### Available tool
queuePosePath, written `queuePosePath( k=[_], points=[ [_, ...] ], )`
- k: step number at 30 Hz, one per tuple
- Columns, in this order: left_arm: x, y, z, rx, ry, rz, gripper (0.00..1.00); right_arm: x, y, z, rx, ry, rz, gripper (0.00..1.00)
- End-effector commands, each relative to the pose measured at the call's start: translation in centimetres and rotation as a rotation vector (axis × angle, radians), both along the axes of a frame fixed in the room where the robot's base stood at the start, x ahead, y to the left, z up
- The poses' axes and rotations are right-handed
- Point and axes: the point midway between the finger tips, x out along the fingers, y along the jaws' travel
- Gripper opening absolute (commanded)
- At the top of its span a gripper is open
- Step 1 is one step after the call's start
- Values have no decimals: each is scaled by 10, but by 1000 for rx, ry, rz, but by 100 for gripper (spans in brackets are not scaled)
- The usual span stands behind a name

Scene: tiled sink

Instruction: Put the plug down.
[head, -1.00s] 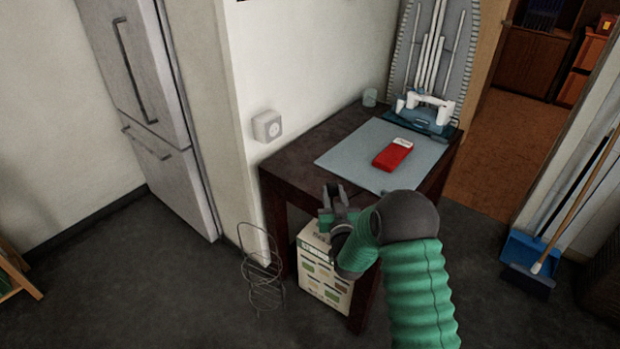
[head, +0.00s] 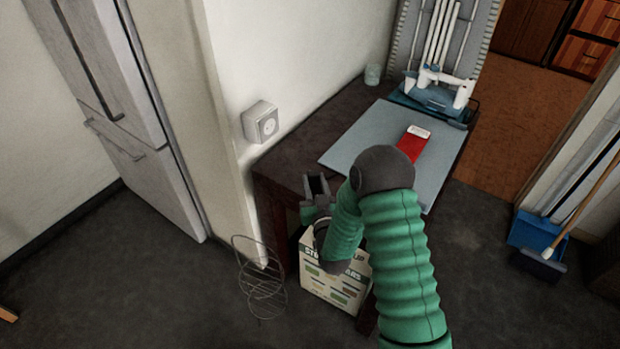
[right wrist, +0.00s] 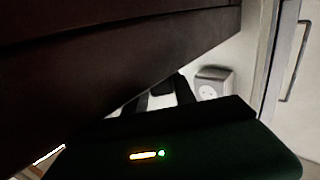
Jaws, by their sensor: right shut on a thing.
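My right gripper (head: 317,187) is at the near left edge of the dark table (head: 290,160), in front of and to the right of the wall socket (head: 262,122). Its two dark fingers point away toward the table and wall. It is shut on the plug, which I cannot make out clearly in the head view. In the right wrist view the fingers (right wrist: 163,95) show past my green wrist, with a pale patch between them that I cannot identify. The socket (right wrist: 213,84) is beyond them to the right, apart from them. My left gripper is not in view.
A grey mat (head: 365,145) with a red and white object (head: 412,143) lies on the table. A blue-and-white rack (head: 437,92) stands behind it. A printed box (head: 335,285) and wire stand (head: 260,285) are below. The table's dark underside or edge (right wrist: 110,50) looms close in the wrist view.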

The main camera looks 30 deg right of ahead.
Motion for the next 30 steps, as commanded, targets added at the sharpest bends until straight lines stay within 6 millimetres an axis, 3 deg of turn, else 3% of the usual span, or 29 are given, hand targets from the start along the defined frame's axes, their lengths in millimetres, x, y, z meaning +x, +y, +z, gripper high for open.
queuePosePath(
  k=[20,21,25,30],
  points=[
    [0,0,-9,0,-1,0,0,1,0,-12,2,1,0,0],
    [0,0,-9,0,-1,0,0,0,0,-13,2,3,-1,37],
    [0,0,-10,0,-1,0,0,0,-1,-14,4,7,-2,54],
    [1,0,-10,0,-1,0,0,-1,-1,-16,6,10,-3,54]
  ],
)
